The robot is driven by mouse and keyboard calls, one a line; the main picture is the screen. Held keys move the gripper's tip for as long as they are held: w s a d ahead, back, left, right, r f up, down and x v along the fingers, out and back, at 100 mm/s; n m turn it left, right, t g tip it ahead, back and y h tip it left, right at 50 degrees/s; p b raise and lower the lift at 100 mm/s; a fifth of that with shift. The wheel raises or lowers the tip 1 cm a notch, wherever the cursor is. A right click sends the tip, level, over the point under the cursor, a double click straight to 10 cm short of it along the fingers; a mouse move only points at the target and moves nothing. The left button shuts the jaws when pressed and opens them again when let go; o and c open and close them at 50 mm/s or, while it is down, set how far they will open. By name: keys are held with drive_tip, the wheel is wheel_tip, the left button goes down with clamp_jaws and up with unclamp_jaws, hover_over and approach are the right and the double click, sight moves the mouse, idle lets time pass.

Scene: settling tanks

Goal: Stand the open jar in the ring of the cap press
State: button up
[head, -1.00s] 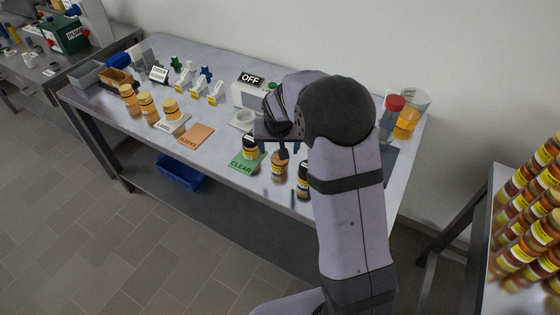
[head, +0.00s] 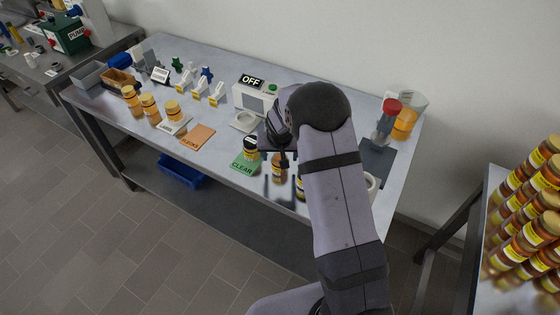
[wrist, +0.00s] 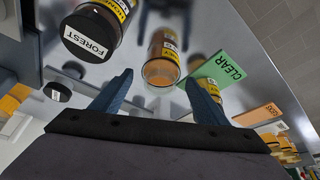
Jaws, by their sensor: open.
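The open jar (head: 280,167), amber with a yellow label, stands on the bench below my gripper (head: 281,150). In the wrist view the open jar (wrist: 163,62) shows its uncapped mouth, ahead of and between the fingertips, apart from both. My gripper (wrist: 159,79) is open and empty. The cap press (head: 251,96) is a pale box with an OFF display, behind and left of my gripper. Its white ring (head: 243,122) sits in front of the box and looks empty; my gripper's edge is close to it.
A black-capped FOREST jar (wrist: 92,36) stands close beside the open jar. Another dark-capped jar (head: 250,148) stands at the green CLEAR card (head: 244,164). An orange card (head: 198,137) lies further left. A red-topped bottle (head: 387,120) stands at the right.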

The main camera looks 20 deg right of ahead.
drive_tip(key=shift+f, duration=0.1)
drive_tip(key=c, duration=1.3)
drive_tip(key=shift+c, duration=0.2)
drive_tip(key=shift+w+r, duration=0.1)
drive_tip(key=shift+r, duration=0.1)
drive_tip(key=shift+o, duration=0.2)
wheel_tip(320, 180, up, 10)
drive_tip(key=b, duration=0.3)
drive_tip(key=shift+f, duration=0.15)
